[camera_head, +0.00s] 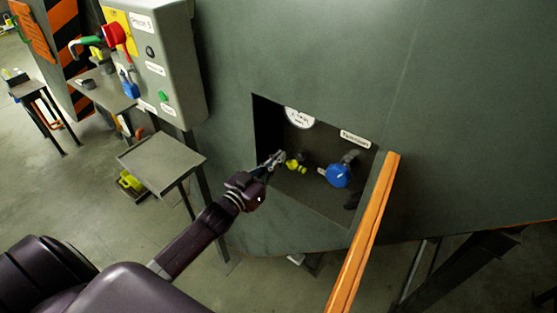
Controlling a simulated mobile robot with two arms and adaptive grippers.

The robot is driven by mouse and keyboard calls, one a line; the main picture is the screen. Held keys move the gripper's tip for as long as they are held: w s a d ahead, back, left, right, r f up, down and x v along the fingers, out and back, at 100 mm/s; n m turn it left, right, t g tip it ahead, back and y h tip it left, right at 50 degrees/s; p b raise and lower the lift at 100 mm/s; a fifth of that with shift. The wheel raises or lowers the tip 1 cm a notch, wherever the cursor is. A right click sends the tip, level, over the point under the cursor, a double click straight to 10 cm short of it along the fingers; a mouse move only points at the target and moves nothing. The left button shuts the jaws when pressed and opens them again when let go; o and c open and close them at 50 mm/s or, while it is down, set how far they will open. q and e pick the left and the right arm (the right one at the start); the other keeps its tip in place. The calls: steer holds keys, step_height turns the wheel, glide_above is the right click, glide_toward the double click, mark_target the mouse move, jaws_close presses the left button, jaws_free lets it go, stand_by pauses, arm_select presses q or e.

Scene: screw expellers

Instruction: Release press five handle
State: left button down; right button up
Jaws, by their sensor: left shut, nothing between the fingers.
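A dark recess (315,195) opens in the big grey-green machine wall. Inside it are a small yellow-green handle or knob (296,164) and a round blue valve-like part (338,176) to its right. I cannot tell for sure which part is the press five handle. My left gripper (277,158) is shut and empty at the recess's left side, just left of the yellow-green part. I cannot tell whether the two touch. My right gripper is not in view.
A grey control box (165,75) with a red switch (114,33) and a green button (163,96) hangs upper left. A small grey table (160,163) stands below it. An orange rail (365,235) slants up past the recess's right side.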

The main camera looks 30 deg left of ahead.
arm_select(q)
steer(key=shift+w+f, duration=0.25)
steer(key=shift+f, duration=0.55)
steer(key=shift+a+f+n, duration=0.15)
steer(key=shift+f+n, duration=0.05)
steer(key=shift+n, duration=0.6)
